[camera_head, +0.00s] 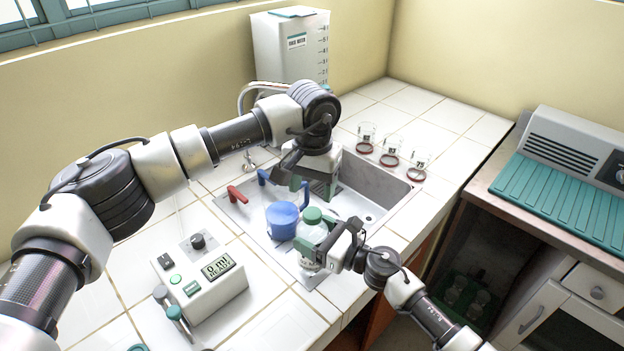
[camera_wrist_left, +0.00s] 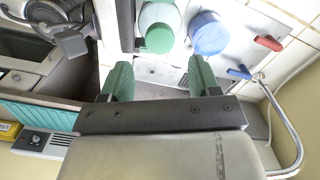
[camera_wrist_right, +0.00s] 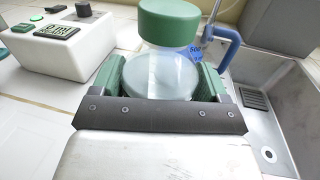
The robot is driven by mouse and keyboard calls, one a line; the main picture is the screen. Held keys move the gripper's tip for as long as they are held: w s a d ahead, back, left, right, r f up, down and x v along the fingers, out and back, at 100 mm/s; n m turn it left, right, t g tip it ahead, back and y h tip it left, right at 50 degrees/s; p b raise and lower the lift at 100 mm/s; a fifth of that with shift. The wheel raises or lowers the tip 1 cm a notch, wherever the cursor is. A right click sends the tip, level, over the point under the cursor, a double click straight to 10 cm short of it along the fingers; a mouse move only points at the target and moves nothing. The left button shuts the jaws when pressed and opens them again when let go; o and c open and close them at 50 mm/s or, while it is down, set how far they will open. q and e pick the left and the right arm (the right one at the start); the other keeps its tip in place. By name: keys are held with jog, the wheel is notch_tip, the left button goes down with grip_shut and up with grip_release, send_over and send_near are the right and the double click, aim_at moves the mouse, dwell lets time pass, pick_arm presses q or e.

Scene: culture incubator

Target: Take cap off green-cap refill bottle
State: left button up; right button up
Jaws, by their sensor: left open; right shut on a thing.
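The refill bottle (camera_wrist_right: 160,78) is clear with a green cap (camera_wrist_right: 168,22) on its top; the cap also shows in the head view (camera_head: 312,215) and left wrist view (camera_wrist_left: 159,38). My right gripper (camera_head: 325,254) is shut around the bottle's body, below the cap, and the bottle looks upright. My left gripper (camera_head: 305,192) is open and empty, behind and above the cap in the head view. In the left wrist view the cap lies ahead of the two open fingers (camera_wrist_left: 160,80), not between them. The bottle's base is partly hidden by my right gripper.
A blue-capped bottle (camera_head: 282,222) stands close to the left of the green-capped one. The sink (camera_head: 372,190) with red and blue tap handles (camera_head: 237,194) lies behind. A white control box (camera_head: 203,285) is at front left. Several glass beakers (camera_head: 391,148) stand beyond the sink.

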aim_at(312, 213)
pick_arm(q)
notch_tip(312, 213, down, 7)
jog(key=shift+r, duration=0.1)
jog(key=shift+c, duration=0.4)
jog(key=c, duration=1)
